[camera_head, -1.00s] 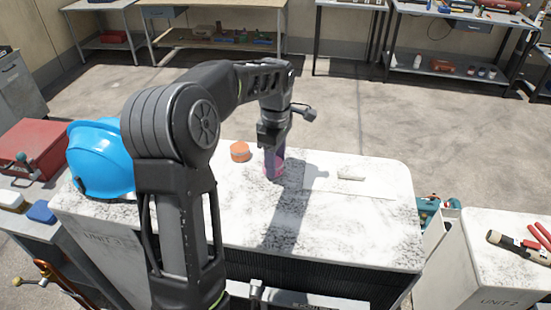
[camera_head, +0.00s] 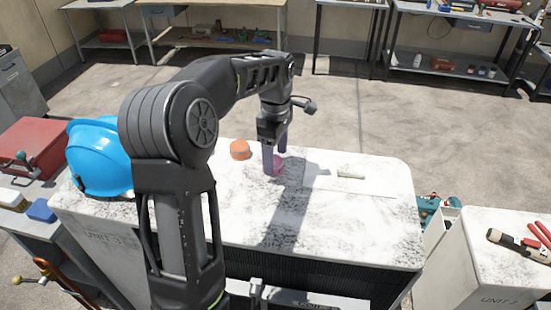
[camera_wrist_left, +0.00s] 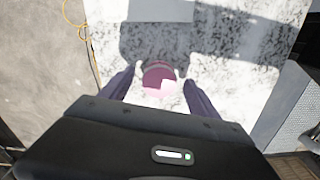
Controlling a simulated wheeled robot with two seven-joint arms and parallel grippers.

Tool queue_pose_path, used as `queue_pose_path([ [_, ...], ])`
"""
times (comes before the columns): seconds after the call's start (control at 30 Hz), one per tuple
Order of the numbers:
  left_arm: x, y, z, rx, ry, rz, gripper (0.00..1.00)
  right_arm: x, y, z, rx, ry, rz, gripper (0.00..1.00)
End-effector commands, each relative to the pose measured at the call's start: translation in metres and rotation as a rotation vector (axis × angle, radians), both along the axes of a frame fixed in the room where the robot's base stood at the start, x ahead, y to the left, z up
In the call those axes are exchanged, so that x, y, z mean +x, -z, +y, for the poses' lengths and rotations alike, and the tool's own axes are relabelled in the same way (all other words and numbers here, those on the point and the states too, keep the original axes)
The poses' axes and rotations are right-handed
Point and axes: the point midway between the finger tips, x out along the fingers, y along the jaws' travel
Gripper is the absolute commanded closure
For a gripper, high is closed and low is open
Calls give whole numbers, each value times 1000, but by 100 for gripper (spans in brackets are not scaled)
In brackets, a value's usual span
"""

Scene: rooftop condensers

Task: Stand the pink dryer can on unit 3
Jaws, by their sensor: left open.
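The pink dryer can (camera_head: 277,168) stands on the speckled white top of unit 3 (camera_head: 350,222), near its back middle. In the left wrist view the can (camera_wrist_left: 158,82) shows as a round pink top between the fingertips. My left gripper (camera_head: 275,158) points down at it. Its two purple fingers are apart, one on each side of the can, and a gap shows on both sides in the wrist view. In the head view the near finger hides part of the can. My right gripper is not in view.
An orange round item (camera_head: 240,150) stands left of the can. A blue hard hat (camera_head: 98,160) sits at the unit's left end. A small pale block (camera_head: 351,172) lies to the right. Unit 2 (camera_head: 500,260) stands at the right with tools on top. Unit 3's right half is mostly clear.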

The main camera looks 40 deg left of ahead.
Motion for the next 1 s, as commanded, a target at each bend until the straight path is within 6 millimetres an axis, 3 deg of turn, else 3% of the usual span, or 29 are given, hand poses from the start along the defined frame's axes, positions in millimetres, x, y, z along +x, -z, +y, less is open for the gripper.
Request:
queue_pose_path([
  [0.23,1,-40,0,0,1,-5,29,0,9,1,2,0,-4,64],
  [0.4,0,-60,0,0,1,0,29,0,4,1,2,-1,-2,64],
  [1.0,0,-63,0,0,0,1,29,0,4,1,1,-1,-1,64],
])
